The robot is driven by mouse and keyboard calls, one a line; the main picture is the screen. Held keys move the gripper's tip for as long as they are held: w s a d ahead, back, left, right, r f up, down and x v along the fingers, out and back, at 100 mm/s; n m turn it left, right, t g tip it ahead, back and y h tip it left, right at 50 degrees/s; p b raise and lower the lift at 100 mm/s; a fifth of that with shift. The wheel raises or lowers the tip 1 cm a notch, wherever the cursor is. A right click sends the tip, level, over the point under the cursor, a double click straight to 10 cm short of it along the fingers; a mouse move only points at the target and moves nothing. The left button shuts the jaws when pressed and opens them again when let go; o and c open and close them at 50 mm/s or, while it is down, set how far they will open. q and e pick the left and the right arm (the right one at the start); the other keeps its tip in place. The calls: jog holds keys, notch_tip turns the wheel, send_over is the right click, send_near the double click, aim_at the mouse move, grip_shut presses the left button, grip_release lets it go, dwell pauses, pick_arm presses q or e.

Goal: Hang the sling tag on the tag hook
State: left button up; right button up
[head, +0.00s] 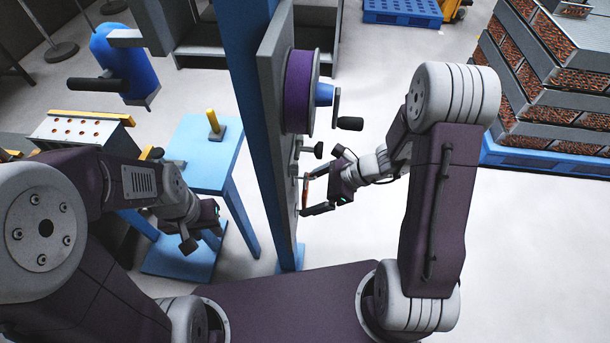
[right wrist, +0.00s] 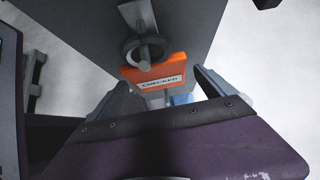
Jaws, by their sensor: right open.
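The orange sling tag (right wrist: 160,74), with a white label reading "CHECKED", shows in the right wrist view against the grey plate. A dark grey ring (right wrist: 131,52) at its top edge appears to sit around a light grey peg, the tag hook (right wrist: 136,14). In the head view the tag (head: 305,190) is a thin orange strip seen edge-on beside the post. My right gripper (head: 322,193) is open, its two fingers apart on either side of the tag with no visible grip on it. My left gripper (head: 202,236) is low beside the blue table; its jaw opening is unclear.
The blue post (head: 252,90) carries a grey plate with a purple reel (head: 300,90) and its crank (head: 348,123) above my right gripper. A blue table (head: 200,150) stands left of the post. Stacked crates (head: 545,90) are at the right; floor between is clear.

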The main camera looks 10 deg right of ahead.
jog(key=p+v, duration=0.2)
jog(key=v, duration=0.6)
jog(key=shift+d+r, duration=0.1)
jog(key=shift+d, duration=0.05)
jog(key=s+d+p, duration=0.2)
jog(key=d, duration=0.6)
jog(key=shift+s+d, duration=0.3)
dwell(0.5)
jog(key=s+a+r+n+h, duration=0.1)
jog(key=n+h, duration=0.3)
jog(key=n, duration=0.6)
jog(key=s+a+r+n+g+h, duration=0.1)
jog(key=s+a+n+h, duration=0.2)
jog(key=n, duration=0.8)
jog(key=shift+s+a+r+h, duration=0.35)
jog(key=shift+a+h, duration=0.2)
jog(key=shift+h, duration=0.15)
dwell(2.0)
